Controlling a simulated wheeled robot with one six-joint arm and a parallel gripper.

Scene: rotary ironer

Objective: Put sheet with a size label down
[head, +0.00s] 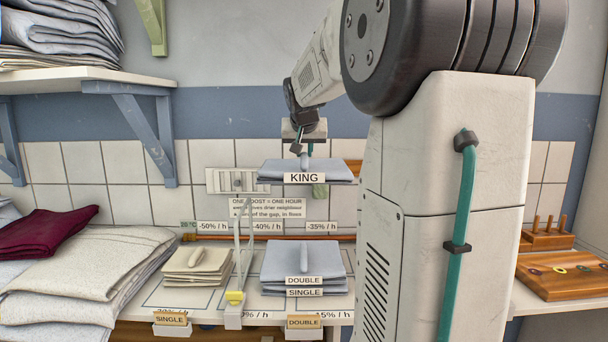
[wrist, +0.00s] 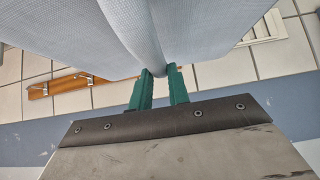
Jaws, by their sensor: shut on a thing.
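A folded blue-grey sheet labelled KING (head: 275,172) hangs level in the air above the counter. My gripper (head: 303,153) is shut on the raised fold on its top. In the wrist view my teal fingers (wrist: 159,84) pinch that fold of the sheet (wrist: 80,30). Below the held sheet, and apart from it, a blue-grey stack (head: 305,257) shows a DOUBLE label above a SINGLE label. A beige stack (head: 197,265) lies to its left on the counter. My arm hides the counter's right part.
A wire guide with a yellow clip (head: 235,296) stands between the two stacks. Wooden tags read SINGLE (head: 170,319) and DOUBLE (head: 304,322) on the front edge. Large folded linens (head: 85,262) fill the left. A wooden board with rings (head: 565,275) lies at the right.

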